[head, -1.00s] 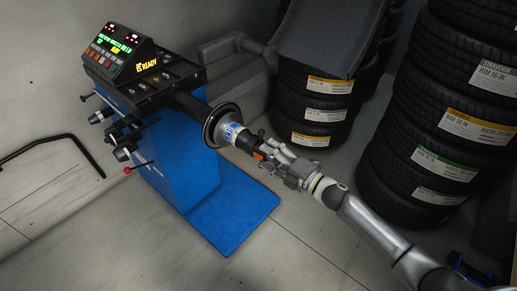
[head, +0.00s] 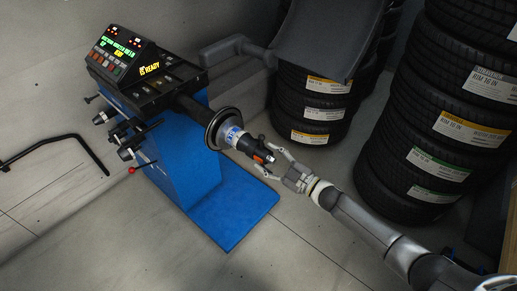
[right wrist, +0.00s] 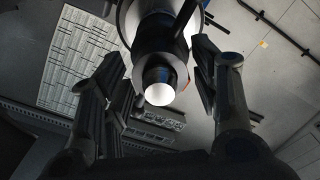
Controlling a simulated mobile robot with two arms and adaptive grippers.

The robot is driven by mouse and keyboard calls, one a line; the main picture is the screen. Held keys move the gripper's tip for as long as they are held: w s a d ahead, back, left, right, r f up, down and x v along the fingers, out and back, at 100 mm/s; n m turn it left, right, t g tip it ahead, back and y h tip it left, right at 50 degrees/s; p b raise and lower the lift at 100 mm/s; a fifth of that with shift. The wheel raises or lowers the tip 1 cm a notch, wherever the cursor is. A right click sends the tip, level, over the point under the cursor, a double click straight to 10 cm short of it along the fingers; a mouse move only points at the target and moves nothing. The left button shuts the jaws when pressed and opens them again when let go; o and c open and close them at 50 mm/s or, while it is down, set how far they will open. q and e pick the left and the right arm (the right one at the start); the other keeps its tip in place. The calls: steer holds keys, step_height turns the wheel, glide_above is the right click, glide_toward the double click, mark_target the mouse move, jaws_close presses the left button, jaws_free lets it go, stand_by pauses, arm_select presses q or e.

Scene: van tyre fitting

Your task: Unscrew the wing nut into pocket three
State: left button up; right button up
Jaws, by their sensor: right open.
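The wing nut (head: 249,147) is a dark piece with an orange patch on the balancer's shaft, outside a silver and blue collar (head: 231,136). My right gripper (head: 266,160) is open, its fingers spread either side of the shaft's outer end. In the right wrist view the bright round shaft end (right wrist: 158,93) sits between the two open fingers (right wrist: 160,68), with a gap on each side. The pockets are in the dark top tray (head: 152,92) of the blue balancer (head: 182,165); their numbers are not readable. My left gripper is not in view.
Tyre stacks (head: 322,112) stand behind and to the right (head: 440,130). A black bent bar (head: 75,138) is at left. The floor in front is clear.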

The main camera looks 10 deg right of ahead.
steer(key=m+p, duration=0.1)
steer(key=m, duration=0.2)
steer(key=shift+m, duration=0.4)
steer(key=shift+m+p, duration=0.3)
steer(key=shift+m, duration=1.6)
